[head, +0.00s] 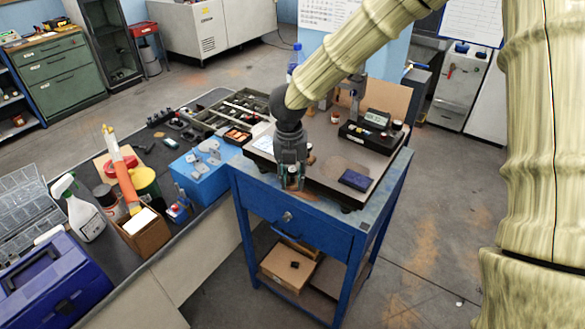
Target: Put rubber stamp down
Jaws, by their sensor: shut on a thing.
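My gripper (291,184) points down over the front left part of the blue workstand (240,180). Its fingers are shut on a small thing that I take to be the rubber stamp. The stamp is almost wholly hidden by the fingers, and its shape is unclear. The fingertips are close to the stand's front edge. I cannot tell whether the stamp touches the surface.
The bench to the left holds a blue block (205,178), a spray bottle (82,212) and a purple case (55,285). Floor at right is open.

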